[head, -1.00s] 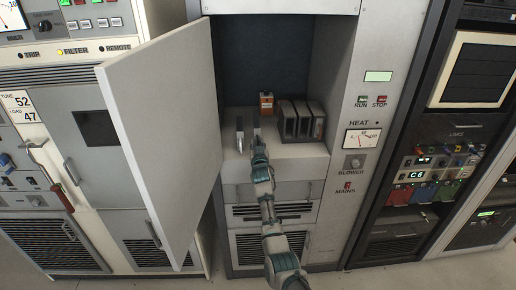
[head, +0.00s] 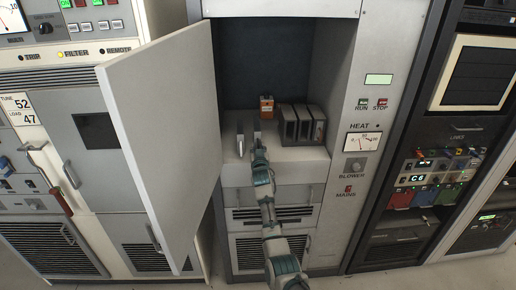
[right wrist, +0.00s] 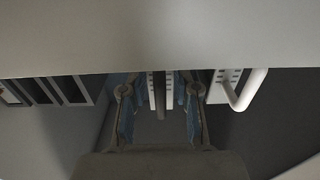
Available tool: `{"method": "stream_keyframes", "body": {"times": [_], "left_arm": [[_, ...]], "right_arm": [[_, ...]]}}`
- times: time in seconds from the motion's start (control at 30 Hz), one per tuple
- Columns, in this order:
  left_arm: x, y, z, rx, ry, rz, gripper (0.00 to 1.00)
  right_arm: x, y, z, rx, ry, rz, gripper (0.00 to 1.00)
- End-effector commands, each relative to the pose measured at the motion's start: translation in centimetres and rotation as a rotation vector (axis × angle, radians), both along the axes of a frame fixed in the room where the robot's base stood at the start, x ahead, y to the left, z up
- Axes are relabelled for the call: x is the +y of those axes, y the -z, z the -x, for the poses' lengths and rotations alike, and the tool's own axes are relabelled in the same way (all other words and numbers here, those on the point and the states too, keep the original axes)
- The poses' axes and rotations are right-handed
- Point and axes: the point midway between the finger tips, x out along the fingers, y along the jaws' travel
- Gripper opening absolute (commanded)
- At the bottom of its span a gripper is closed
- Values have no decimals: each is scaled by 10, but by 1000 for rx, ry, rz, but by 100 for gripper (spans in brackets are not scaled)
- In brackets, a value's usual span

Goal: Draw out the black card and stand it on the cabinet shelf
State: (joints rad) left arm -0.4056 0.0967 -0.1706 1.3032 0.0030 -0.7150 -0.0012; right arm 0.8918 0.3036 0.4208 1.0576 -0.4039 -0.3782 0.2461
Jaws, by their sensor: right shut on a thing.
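The black card (right wrist: 160,92) shows in the right wrist view as a dark upright handle in front of a pale vented plate, between my fingers. My right gripper (right wrist: 160,100) is shut on it. In the head view, my right gripper (head: 259,152) is at the front of the cabinet shelf (head: 300,155); the card there is small and partly hidden by it. Beside it stands a pale card with a white handle (right wrist: 246,92), at its left in the head view (head: 240,142). How far the black card is drawn out, I cannot tell. My left gripper is not in view.
A slotted rack (head: 302,124) stands on the shelf to the right, with an orange box (head: 267,104) behind my gripper. The open cabinet door (head: 160,130) stands on the left. The cabinet's right side panel (head: 350,110) bounds the other side.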

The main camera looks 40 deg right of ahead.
Motion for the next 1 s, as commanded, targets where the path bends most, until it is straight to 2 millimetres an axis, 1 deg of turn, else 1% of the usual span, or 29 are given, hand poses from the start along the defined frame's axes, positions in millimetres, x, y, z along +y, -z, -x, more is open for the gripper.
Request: {"method": "stream_keyframes", "body": {"times": [0.43, 0.47, 0.5, 0.53, 0.57, 0.87, 1.0], "left_arm": [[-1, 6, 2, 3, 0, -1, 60], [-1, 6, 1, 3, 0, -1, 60], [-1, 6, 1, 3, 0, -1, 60], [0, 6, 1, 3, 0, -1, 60], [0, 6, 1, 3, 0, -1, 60], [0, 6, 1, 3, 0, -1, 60], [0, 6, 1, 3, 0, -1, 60]], "right_arm": [[-1, 10, 0, -1, 0, 0, 0], [-1, 9, 0, -1, 0, 0, 38], [-1, 9, 0, -1, 0, 0, 48], [-1, 9, 0, -1, 0, 0, 55], [-1, 9, 0, -1, 0, 0, 60], [0, 10, 0, 2, 0, -1, 60], [4, 11, 6, 2, 0, -1, 60]]}}
